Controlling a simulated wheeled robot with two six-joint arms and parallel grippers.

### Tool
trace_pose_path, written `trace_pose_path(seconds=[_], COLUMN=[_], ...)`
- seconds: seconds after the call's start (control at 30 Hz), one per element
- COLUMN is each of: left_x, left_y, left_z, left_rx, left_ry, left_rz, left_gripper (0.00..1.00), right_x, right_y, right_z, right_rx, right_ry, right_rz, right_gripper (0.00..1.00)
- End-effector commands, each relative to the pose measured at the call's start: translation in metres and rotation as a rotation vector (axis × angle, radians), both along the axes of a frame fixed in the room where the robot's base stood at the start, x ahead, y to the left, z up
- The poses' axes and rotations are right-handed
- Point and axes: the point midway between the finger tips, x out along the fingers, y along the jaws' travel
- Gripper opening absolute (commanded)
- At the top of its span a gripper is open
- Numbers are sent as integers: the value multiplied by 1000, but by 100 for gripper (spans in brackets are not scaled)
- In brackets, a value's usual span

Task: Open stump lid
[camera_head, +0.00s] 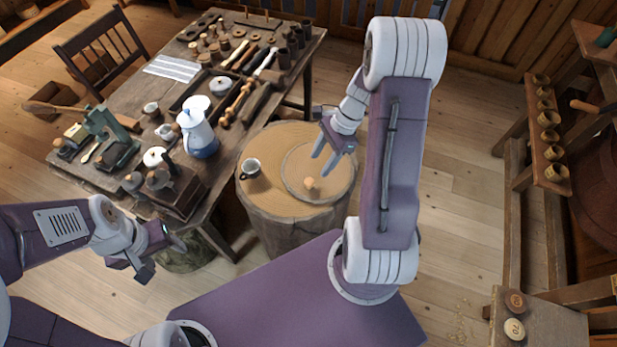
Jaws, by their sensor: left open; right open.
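The stump (262,212) stands in the middle of the view, in front of my purple base. A round lid (298,160) is set in its top, toward the right, and lies flat. A small pale wooden knob (310,183) stands on the lid near its front. My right gripper (322,164) is above the lid, open and empty, its fingers pointing down toward the knob with a gap. My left gripper (160,262) is at the lower left, open and empty, away from the stump.
A dark-and-white mug (251,168) stands on the stump left of the lid. A crowded workbench (177,73) with a white-and-blue coffee pot (197,134) and tools is at the left. A rack of wooden cups (548,137) is at the right. Open floor lies between rack and stump.

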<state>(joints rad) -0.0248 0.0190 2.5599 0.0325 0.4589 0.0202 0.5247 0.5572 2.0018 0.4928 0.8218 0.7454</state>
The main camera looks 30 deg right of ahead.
Motion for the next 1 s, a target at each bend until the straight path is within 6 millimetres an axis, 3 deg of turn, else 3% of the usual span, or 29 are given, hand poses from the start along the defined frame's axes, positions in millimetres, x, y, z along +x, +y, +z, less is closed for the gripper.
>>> trace_pose_path(seconds=[0.4, 0.77, 0.8, 0.97, 1.0], left_x=[0, 0, 0, 0, 0], left_y=[0, 0, 0, 0, 0], left_z=[-3, -4, -4, -4, -4], left_rx=[0, 0, 0, 0, 0], left_ry=[0, 0, 0, 0, 0], left_rz=[0, 0, 0, 0, 0], left_gripper=[58, 58, 58, 58, 58], right_x=[1, 2, 2, 3, 3], right_y=[30, 34, 34, 34, 34], right_z=[-71, -82, -82, -82, -82], right_rx=[1, -1, -1, -1, -1], right_ry=[4, 1, 0, 0, 0], right_rz=[3, 3, 2, 2, 2], right_gripper=[51, 51, 48, 4, 0])
